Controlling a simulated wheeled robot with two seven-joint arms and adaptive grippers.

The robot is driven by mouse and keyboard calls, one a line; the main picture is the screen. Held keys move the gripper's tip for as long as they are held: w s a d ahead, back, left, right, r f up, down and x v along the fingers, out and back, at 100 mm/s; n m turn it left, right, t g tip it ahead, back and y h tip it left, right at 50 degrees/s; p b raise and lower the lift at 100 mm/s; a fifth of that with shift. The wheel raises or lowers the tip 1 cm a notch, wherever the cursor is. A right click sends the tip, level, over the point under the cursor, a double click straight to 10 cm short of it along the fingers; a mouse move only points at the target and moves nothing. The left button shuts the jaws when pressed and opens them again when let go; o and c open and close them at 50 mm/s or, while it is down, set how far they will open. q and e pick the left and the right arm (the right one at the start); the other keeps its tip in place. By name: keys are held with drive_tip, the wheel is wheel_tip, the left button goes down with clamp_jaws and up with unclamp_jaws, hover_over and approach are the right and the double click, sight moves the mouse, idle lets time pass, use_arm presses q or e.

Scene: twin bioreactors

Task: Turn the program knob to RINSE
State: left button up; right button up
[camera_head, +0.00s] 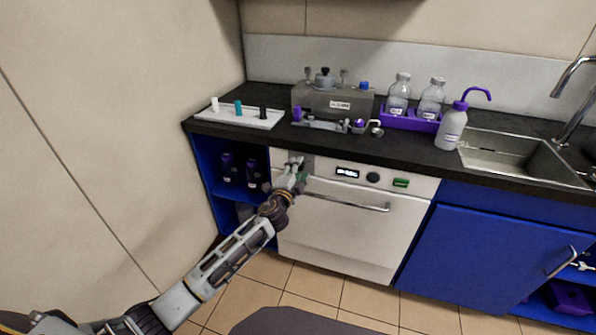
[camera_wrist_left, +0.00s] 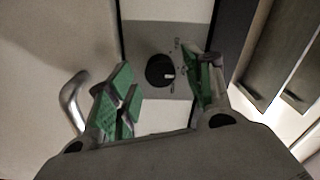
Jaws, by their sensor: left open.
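The white dishwasher-like machine (camera_head: 345,238) stands under the counter, its control panel along the top. In the left wrist view a round black knob (camera_wrist_left: 160,72) with a white pointer mark sits on a grey plate (camera_wrist_left: 143,37). The mark lies towards the right of the picture; small labels beside it are too small to read. My left gripper (camera_head: 296,163) is at the panel's left end and hides this knob in the head view. In the wrist view its green-padded fingers (camera_wrist_left: 160,92) are open on either side of the knob, apparently not touching it. My right gripper is out of view.
The panel also has a lit display (camera_head: 347,172), a dark round control (camera_head: 373,177) and a green button (camera_head: 401,183). The door's bar handle (camera_head: 350,205) sticks out just below. A blue open shelf (camera_head: 208,182) is at the left.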

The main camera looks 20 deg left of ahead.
use_arm(q)
drive_tip(key=shift+s, duration=0.1)
drive_tip(key=s, duration=1.1)
drive_tip(key=shift+s+a, duration=0.2)
drive_tip(key=shift+s, duration=0.2)
idle(0.4)
idle(0.6)
